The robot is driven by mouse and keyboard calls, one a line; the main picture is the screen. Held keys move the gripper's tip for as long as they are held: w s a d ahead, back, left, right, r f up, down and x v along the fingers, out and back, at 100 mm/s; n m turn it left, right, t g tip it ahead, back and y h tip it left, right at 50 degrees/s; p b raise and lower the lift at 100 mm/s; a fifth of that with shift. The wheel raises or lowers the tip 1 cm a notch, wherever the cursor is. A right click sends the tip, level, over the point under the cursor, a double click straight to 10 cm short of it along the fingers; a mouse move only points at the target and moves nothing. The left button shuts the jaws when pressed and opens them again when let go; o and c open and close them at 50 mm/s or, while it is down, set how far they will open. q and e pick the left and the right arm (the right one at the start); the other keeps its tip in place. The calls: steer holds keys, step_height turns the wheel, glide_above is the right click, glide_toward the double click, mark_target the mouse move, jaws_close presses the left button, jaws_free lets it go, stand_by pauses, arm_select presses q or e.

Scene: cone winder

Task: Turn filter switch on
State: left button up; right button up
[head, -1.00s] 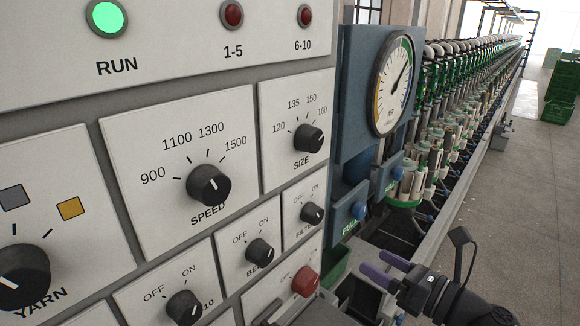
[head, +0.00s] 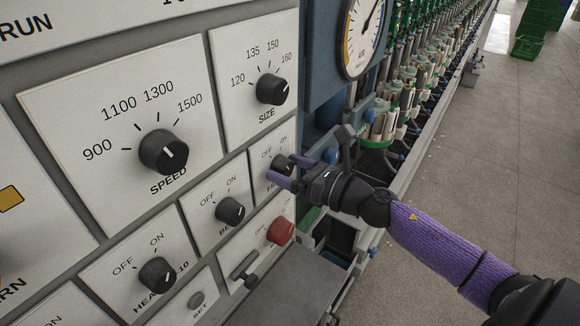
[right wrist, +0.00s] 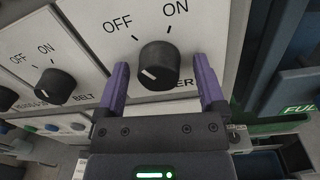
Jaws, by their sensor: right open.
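The filter switch is a black round knob (head: 283,164) on a white plate at the panel's right edge, with OFF and ON printed above it. In the right wrist view the knob (right wrist: 158,66) has its white mark slanting toward the OFF side. My right gripper (head: 292,170) is open, its purple fingers on either side of the knob. In the right wrist view the fingers (right wrist: 161,78) show gaps on both sides of the knob. They partly hide the FILTER label. My left gripper is not in view.
The size knob (head: 272,89) is above. A grey ledge (head: 285,285) juts out below. A blue gauge housing (head: 325,60) stands to the right.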

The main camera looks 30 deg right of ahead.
jaws_close()
steer(key=shift+m, duration=0.3)
steer(key=m+p, duration=0.2)
steer(key=m, duration=0.3)
steer(key=m+p, duration=0.2)
steer(key=m, duration=0.4)
stand_by(0.4)
steer(key=shift+m, duration=0.5)
